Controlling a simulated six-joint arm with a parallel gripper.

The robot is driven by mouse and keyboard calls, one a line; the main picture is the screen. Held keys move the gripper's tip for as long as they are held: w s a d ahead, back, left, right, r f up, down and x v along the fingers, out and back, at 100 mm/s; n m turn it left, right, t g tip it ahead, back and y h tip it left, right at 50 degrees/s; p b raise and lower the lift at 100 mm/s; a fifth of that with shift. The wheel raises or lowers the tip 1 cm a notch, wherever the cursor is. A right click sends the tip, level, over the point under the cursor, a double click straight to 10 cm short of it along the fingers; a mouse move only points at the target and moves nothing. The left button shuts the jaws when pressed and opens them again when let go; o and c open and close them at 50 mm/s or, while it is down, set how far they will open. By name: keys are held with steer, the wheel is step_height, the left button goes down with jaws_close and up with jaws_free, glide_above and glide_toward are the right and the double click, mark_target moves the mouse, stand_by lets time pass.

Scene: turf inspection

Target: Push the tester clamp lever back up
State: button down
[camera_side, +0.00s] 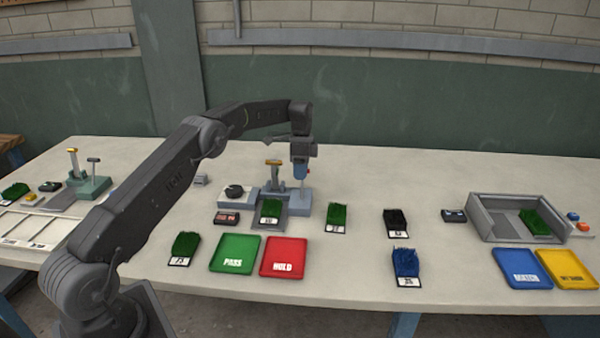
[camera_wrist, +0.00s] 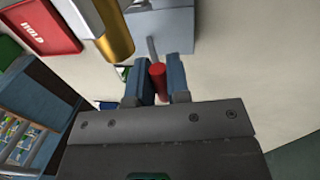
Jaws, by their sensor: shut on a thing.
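The tester (camera_side: 303,200) is a blue-grey stand near the middle of the bench, with an orange-topped handle (camera_side: 275,162) beside its post. My gripper (camera_side: 300,176) points down at the tester's right side. In the wrist view, the blue fingers of my gripper (camera_wrist: 158,84) are shut on the red knob of the clamp lever (camera_wrist: 158,76). The lever's grey rod (camera_wrist: 152,48) runs from the knob toward the tester's grey block (camera_wrist: 172,28). In the side view my gripper hides the knob, and I cannot tell the lever's angle. A green turf sample (camera_side: 270,208) lies at the tester's front.
A green PASS tray (camera_side: 234,268) and a red HOLD tray (camera_side: 284,272) lie in front of the tester. Turf samples, including a green one (camera_side: 337,212), lie to the right. Close to the wrist camera is the orange handle (camera_wrist: 117,42). The bench behind is clear.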

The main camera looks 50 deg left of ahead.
steer(key=shift+w+a+f, duration=0.4)
steer(key=shift+a, duration=0.25)
stand_by(0.4)
steer(key=c, duration=1.1)
jaws_free()
steer(key=shift+d+r, duration=0.1)
steer(key=shift+r, duration=0.05)
steer(key=s+a+r, duration=0.2)
steer(key=s+r, duration=0.1)
steer(key=s+a+r, duration=0.2)
steer(key=a+r, duration=0.1)
steer(key=r, duration=0.1)
steer(key=s+a+r, duration=0.3)
steer(key=shift+s+r, duration=0.3)
steer(key=shift+r, duration=0.1)
